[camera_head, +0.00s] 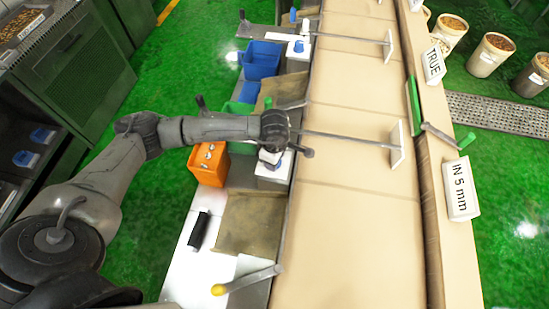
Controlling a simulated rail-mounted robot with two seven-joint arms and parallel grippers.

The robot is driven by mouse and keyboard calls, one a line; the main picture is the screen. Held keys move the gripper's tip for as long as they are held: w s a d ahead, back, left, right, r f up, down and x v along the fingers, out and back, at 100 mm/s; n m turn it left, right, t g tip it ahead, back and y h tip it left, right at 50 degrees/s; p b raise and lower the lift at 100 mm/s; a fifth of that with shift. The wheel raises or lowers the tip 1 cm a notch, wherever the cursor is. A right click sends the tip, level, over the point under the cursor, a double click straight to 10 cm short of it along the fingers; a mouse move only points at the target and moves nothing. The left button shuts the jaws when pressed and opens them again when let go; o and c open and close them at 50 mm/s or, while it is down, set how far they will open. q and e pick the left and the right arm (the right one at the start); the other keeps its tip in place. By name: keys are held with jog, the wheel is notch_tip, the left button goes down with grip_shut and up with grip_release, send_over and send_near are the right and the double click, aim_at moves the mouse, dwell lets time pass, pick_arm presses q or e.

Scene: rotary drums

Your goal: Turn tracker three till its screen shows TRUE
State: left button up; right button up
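My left arm reaches in from the left. Its gripper (272,151) points down over a white block with a blue knob (272,166) beside the belt. The wrist hides much of the spot, so I cannot tell whether the fingers touch the knob or how far apart they are. A sign-like screen (460,190) at the right edge of the belt reads "IN 5 mm". A second screen (433,63) farther up reads "TRUE". I cannot tell from labels which tracker is number three. My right gripper is not in view.
A wide tan belt (340,230) runs up the middle, crossed by thin rods ending in white plates (397,145). An orange bin (210,166) and blue bin (260,60) stand left of it. A yellow-tipped lever (245,280) is near the bottom.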

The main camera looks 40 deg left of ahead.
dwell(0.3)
pick_arm(q)
jog(key=o, duration=0.9)
notch_tip(320, 180, up, 14)
jog(key=shift+f+b, duration=0.1)
jog(key=shift+b, duration=0.5)
